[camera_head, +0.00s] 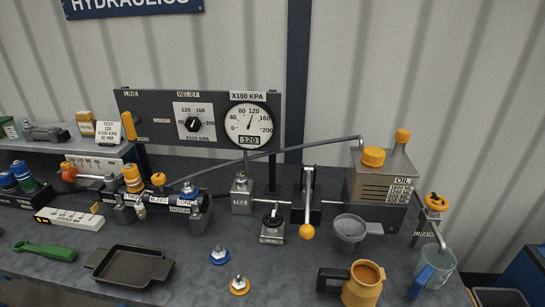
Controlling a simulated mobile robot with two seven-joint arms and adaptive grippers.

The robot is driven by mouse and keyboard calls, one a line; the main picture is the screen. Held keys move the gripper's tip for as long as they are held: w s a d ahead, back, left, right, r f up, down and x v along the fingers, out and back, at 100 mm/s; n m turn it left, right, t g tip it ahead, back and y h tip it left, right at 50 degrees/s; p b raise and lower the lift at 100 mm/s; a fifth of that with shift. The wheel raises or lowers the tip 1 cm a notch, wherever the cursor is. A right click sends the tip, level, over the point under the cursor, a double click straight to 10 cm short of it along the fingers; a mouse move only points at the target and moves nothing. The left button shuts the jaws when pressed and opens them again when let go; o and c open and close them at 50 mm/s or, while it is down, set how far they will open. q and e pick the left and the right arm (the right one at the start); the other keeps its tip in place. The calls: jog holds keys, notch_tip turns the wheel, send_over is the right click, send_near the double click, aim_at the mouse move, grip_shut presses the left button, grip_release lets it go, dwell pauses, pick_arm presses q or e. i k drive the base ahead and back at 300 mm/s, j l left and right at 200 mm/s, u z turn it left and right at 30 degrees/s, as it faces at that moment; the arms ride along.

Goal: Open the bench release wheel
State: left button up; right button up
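A small grey valve block (272,232) stands near the middle of the bench, with a label on its front that is too small to read surely but may say release. A small dark wheel or handle (274,214) sits on top of it. How far the wheel is turned cannot be told. A second wheel, orange (436,202), tops a post at the right whose label seems to read drain. Neither of my grippers shows in the head view, and nothing touches either wheel.
A pump lever with an orange knob (306,232) stands right of the valve block. A grey funnel (349,228), orange jug (363,285) and clear cup (434,268) stand to the right. A black tray (129,267) lies front left. A gauge (248,122) is behind.

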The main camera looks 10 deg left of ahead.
aim_at(274, 216)
jog(key=j+z, duration=0.35)
jog(key=k+j+z, duration=0.15)
jog(key=z, duration=0.2)
jog(key=k+j+z, duration=0.15)
jog(key=z, duration=0.2)
